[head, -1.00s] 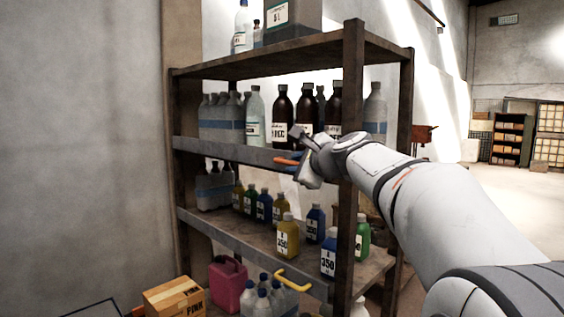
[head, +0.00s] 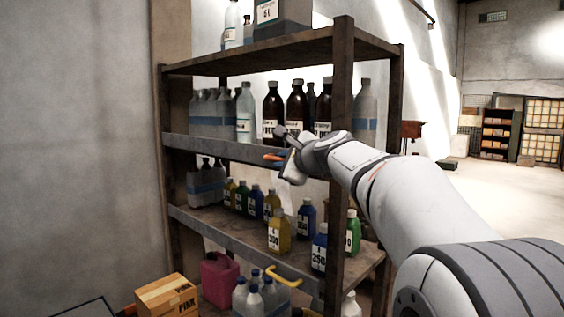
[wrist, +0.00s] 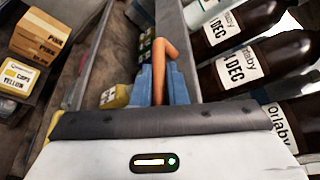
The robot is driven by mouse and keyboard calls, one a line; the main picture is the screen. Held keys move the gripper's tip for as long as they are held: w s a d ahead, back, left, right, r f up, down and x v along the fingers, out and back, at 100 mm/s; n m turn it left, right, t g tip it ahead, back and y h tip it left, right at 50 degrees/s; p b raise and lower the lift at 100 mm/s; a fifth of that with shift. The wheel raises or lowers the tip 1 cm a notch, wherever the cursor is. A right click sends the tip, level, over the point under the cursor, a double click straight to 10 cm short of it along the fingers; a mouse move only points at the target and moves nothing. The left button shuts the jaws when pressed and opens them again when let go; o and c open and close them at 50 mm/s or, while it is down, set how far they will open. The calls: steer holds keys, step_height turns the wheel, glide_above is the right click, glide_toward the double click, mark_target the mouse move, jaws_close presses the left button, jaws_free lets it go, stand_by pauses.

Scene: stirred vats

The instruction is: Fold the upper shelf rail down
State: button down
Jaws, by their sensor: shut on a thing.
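The upper shelf rail (head: 218,148) is a grey bar along the front of the middle shelf, standing up in front of the bottles. Its orange handle (head: 273,157) sticks out near the right end. My gripper (head: 282,158) is at that handle. In the wrist view the orange handle (wrist: 160,72) lies between the blue fingers of my gripper (wrist: 160,92), which are shut on it. The rail (wrist: 172,30) runs away from the fingers beyond the handle. The part of the handle inside the jaws is hidden.
Dark brown bottles (head: 297,108) stand close behind the rail. The lower rail (head: 235,250) has a yellow handle (head: 284,275), with several small bottles behind it. A shelf post (head: 341,90) stands close to my arm. A cardboard box (head: 167,296) sits at lower left.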

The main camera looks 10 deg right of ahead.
steer(key=shift+f, duration=0.15)
steer(key=f+b, duration=0.1)
steer(key=b, duration=0.2)
steer(key=shift+s+a+n, duration=0.1)
steer(key=shift+a+n, duration=0.05)
steer(key=shift+n, duration=0.25)
step_height(320, 180, down, 6)
steer(key=n+t+y+b, duration=0.2)
steer(key=n+t+b, duration=0.3)
steer(key=n+b, duration=1.1)
steer(key=b, duration=1.7)
steer(key=shift+y, duration=0.4)
steer(key=shift+r, duration=0.1)
